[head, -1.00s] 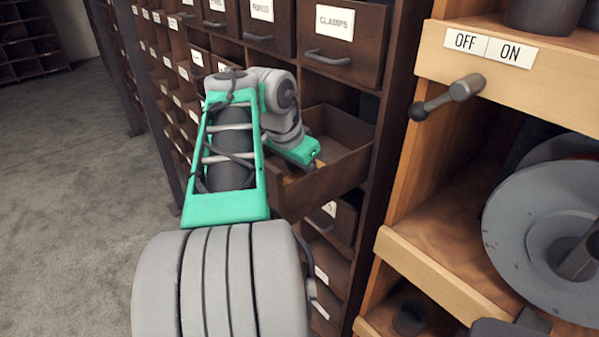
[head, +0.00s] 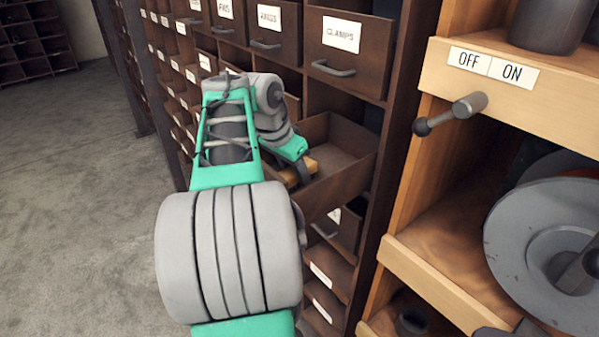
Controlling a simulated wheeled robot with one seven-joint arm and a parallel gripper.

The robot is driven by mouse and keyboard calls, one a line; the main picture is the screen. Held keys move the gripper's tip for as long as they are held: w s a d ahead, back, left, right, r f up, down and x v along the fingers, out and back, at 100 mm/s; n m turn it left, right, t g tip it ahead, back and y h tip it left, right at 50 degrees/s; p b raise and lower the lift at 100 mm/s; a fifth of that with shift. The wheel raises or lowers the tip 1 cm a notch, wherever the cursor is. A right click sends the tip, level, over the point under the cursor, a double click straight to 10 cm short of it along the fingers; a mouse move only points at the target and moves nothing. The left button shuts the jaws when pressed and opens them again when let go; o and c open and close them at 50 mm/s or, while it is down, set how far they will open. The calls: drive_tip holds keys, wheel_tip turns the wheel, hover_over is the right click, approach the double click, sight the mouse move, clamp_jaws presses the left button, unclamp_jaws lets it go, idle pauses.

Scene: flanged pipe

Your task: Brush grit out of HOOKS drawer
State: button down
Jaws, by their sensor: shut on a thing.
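An open wooden drawer (head: 348,183) sticks out of the cabinet below the CLAMPS drawer. Its label is not visible, and no grit can be made out in it. My gripper (head: 300,178) is at the drawer's left part, low within its opening. It is shut on a small tan wooden piece, likely the brush (head: 318,161), which shows only in part. My arm hides the drawer's left side and some of its front. Whether the brush touches the drawer floor cannot be told.
The closed CLAMPS drawer (head: 345,52) with its handle is just above. A wooden shelf unit (head: 428,262) stands at right, with an OFF/ON lever (head: 450,114) jutting out and a grey flanged disc (head: 545,250). Grey floor at left is clear.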

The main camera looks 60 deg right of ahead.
drive_tip(key=shift+w+d+p, duration=0.4)
drive_tip(key=shift+w, duration=0.4)
drive_tip(key=shift+w+d+p, duration=0.35)
drive_tip(key=shift+w+d, duration=0.05)
drive_tip(key=shift+w, duration=0.35)
drive_tip(key=shift+w+d+f, duration=0.1)
drive_tip(key=shift+w+d, duration=0.05)
drive_tip(key=shift+w, duration=0.2)
drive_tip(key=shift+s+a+f+b, duration=0.1)
drive_tip(key=shift+s+a+b, duration=0.3)
drive_tip(key=shift+s, duration=0.35)
drive_tip(key=shift+s+a+r+b, duration=0.15)
drive_tip(key=shift+s+a+b, duration=0.15)
drive_tip(key=shift+s, duration=0.45)
drive_tip(key=shift+s+a+r+b, duration=0.15)
drive_tip(key=shift+s+a, duration=0.25)
drive_tip(key=shift+s, duration=0.3)
wheel_tip(320, 180, up, 15)
drive_tip(key=p, duration=1.3)
drive_tip(key=shift+p, duration=0.4)
